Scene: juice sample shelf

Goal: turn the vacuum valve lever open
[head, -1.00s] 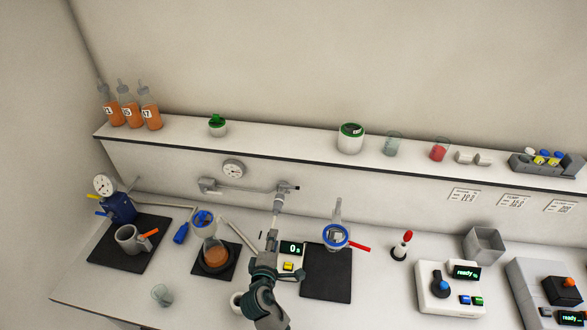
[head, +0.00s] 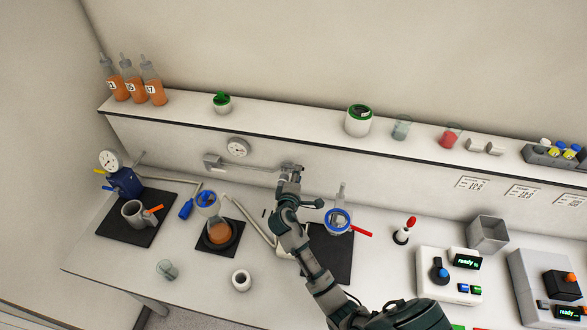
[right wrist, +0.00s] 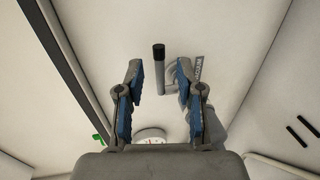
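The vacuum valve lever is a short grey stem with a black grip (right wrist: 158,52) in the right wrist view. A label reading like "VACUUM" (right wrist: 198,70) is on the wall beside it. My right gripper (right wrist: 160,75) is open, with blue-padded fingers wide apart. The black grip shows between and just beyond the fingertips, and I see no contact. In the head view my right gripper (head: 290,172) is at the right end of the wall pipe (head: 250,170) and hides the lever. My left gripper is not in view.
A round gauge (head: 238,147) is on the wall above the pipe. Below stand a flask with orange liquid (head: 218,232) and a blue-rimmed funnel vessel (head: 338,222) with a red handle. The shelf (head: 290,129) with bottles and jars runs above.

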